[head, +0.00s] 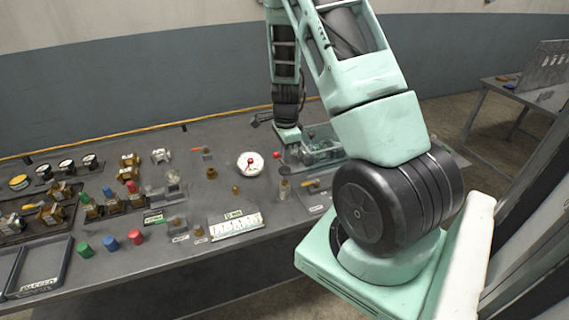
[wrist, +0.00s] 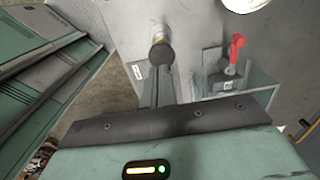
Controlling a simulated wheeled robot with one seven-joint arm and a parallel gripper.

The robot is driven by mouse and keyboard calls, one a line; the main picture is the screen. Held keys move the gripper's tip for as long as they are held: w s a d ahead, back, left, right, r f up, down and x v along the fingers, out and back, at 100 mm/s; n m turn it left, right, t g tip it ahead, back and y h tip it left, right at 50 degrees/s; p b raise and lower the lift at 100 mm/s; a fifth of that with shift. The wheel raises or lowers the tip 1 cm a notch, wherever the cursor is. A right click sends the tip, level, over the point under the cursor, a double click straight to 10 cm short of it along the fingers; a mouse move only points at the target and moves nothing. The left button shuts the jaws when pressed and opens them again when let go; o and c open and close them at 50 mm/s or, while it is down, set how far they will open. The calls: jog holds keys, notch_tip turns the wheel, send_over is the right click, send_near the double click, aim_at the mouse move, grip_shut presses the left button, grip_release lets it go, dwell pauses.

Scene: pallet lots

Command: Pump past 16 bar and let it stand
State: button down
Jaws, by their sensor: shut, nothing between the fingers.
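A clear-walled test tank with a greenish inside (head: 322,150) stands at the table's back edge, partly behind my arm. My gripper (head: 285,150) is shut and empty, pointing down at the tank's left end. In the wrist view a dark-capped pump handle (wrist: 161,52) stands just beyond my gripper's dark edge; whether they touch I cannot tell. A red-handled valve (wrist: 236,50) stands to its right; its red handle also shows in the head view (head: 277,155). A round white gauge (head: 242,168) lies left of it; its reading is too small to tell.
Several brass fittings, coloured caps and small gauges (head: 67,166) fill the left of the table. A side table (head: 510,95) stands back right.

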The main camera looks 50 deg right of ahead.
aim_at(285, 170)
notch_tip(285, 170, up, 7)
jog(key=b, duration=0.1)
jog(key=shift+r, duration=0.1)
dwell(0.8)
jog(key=shift+w+a+r+b, duration=0.1)
jog(key=shift+r+b, duration=1.45)
jog(key=shift+r, duration=0.1)
notch_tip(285, 170, down, 14)
jog(key=shift+p, duration=0.8)
